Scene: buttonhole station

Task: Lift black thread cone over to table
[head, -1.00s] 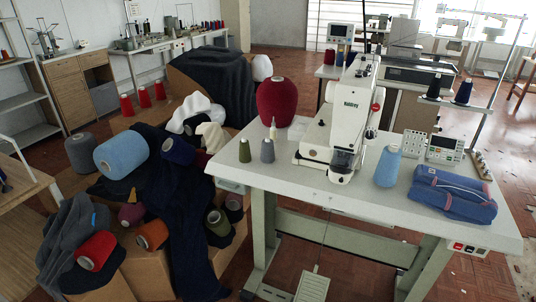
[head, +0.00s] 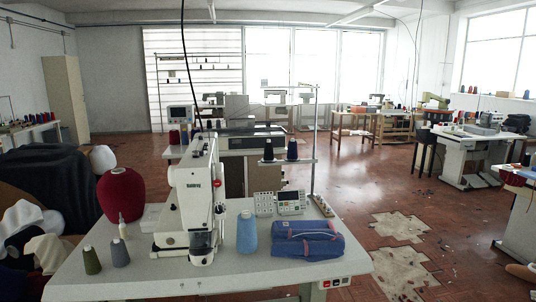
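A black thread cone (head: 268,151) stands upright on a thread stand shelf behind the sewing machine. A dark navy cone (head: 292,150) stands just right of it on the same shelf. The pale sewing table (head: 150,287) fills the lower middle, with the white sewing machine (head: 190,190) on it. On the table are a light blue cone (head: 247,232), an olive cone (head: 91,260), a grey cone (head: 120,253) and a large dark red cone (head: 120,194). Neither of my grippers shows in the head view.
A blue pouch (head: 308,241) and a control panel (head: 291,203) occupy the table's right part. Dark fabric (head: 45,180) is heaped at the left. Open floor with broken patches (head: 400,226) lies to the right. Other workstations (head: 470,145) stand farther back.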

